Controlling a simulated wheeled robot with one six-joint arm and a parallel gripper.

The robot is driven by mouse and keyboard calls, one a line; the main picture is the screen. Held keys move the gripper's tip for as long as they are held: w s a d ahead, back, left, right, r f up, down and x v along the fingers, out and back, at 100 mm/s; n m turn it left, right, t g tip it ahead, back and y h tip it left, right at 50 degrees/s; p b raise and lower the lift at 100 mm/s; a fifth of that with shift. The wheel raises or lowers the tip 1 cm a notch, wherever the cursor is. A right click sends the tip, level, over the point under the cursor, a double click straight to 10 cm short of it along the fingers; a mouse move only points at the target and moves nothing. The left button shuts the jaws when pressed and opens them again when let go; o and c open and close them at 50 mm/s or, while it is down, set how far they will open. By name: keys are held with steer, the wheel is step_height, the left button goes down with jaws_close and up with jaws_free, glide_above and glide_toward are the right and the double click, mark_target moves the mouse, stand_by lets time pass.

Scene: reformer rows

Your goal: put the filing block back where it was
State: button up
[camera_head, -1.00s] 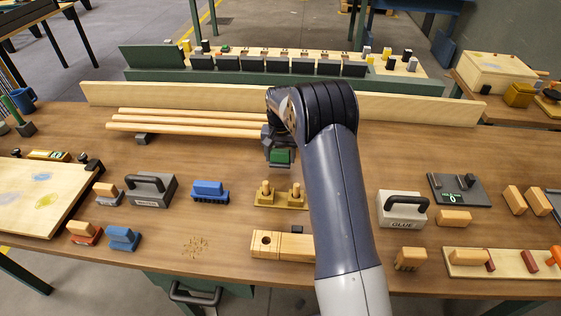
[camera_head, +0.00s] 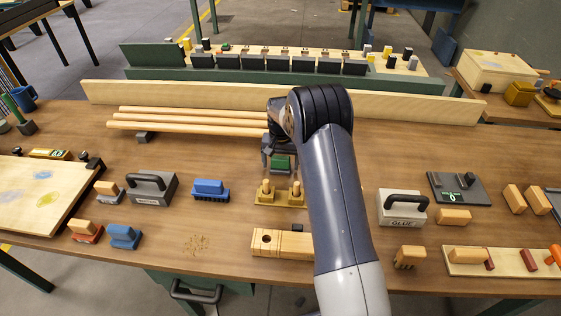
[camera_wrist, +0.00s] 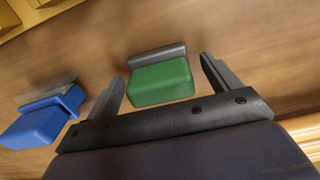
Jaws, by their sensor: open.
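A green block with a dark grey strip along one side (camera_wrist: 161,82) is on the wooden bench. It looks like the filing block, though no label shows. My gripper (camera_wrist: 162,68) is open around it, with a finger on each side and a gap to each. In the head view the green block (camera_head: 281,162) shows under my gripper (camera_head: 280,158), behind the brass two-peg stand (camera_head: 279,198). My gripper and arm partly hide it there. Whether its underside rests fully on the bench cannot be told.
A blue block (camera_wrist: 45,120) lies to the left in the wrist view. Long wooden rods (camera_head: 190,120) lie behind and left of my gripper. The grooved wooden block (camera_head: 280,243) is in front, and the glue box (camera_head: 402,208) is to the right. Bare bench (camera_head: 215,155) lies left of my gripper.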

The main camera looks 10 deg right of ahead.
mark_target(281, 157)
steer(key=shift+r, duration=0.15)
step_height(281, 157, up, 12)
steer(key=b, duration=0.1)
stand_by(0.4)
steer(key=shift+c, duration=0.5)
